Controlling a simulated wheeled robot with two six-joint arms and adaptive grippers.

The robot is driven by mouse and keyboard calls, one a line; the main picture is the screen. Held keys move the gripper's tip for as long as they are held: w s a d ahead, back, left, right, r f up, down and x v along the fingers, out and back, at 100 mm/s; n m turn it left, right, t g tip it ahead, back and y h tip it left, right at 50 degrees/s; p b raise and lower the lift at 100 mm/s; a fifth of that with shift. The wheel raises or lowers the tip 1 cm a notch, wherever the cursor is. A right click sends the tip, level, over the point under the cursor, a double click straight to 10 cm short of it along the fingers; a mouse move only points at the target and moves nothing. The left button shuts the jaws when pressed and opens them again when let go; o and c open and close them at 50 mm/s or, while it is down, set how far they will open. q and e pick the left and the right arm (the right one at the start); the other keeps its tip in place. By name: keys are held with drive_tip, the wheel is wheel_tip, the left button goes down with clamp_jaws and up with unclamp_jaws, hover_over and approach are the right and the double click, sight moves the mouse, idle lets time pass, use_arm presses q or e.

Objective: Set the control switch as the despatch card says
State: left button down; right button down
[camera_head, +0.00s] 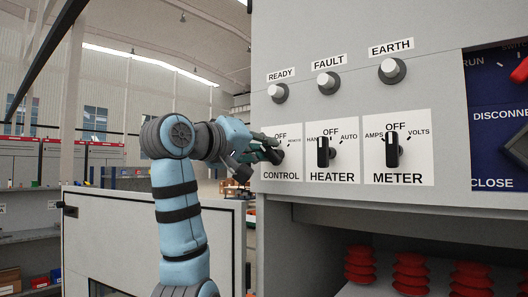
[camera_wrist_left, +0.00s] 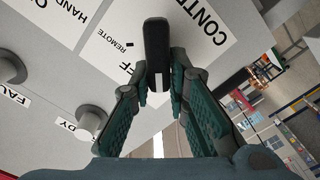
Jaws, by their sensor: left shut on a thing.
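The control switch (camera_wrist_left: 156,52) is a black handle on a white plate marked OFF, REMOTE and CONTROL. In the head view, the CONTROL plate (camera_head: 281,175) is the leftmost of three on the grey cabinet, and my gripper hides most of its switch. My left gripper (camera_head: 270,150) reaches in from the left. In the left wrist view its two green-grey fingers (camera_wrist_left: 160,80) are shut on the switch handle, one on each side. I cannot tell for certain which mark the handle points to. No despatch card can be made out. My right gripper is not in view.
The heater switch (camera_head: 323,152) and meter switch (camera_head: 392,152) stand to the right. READY (camera_head: 278,93), FAULT (camera_head: 328,84) and EARTH (camera_head: 392,71) knobs or lamps sit above. A blue DISCONNECT/CLOSE panel (camera_head: 490,130) is far right. Red ribbed insulators (camera_head: 411,272) are below.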

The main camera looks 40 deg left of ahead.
use_arm(q)
drive_tip(key=shift+n, duration=0.3)
drive_tip(key=c, duration=1.6)
unclamp_jaws()
drive_tip(key=shift+o, duration=0.2)
drive_tip(key=shift+d, duration=0.1)
drive_tip(key=s, duration=0.7)
drive_tip(key=shift+s, duration=0.3)
drive_tip(key=shift+w, duration=0.2)
drive_tip(key=shift+f, duration=0.1)
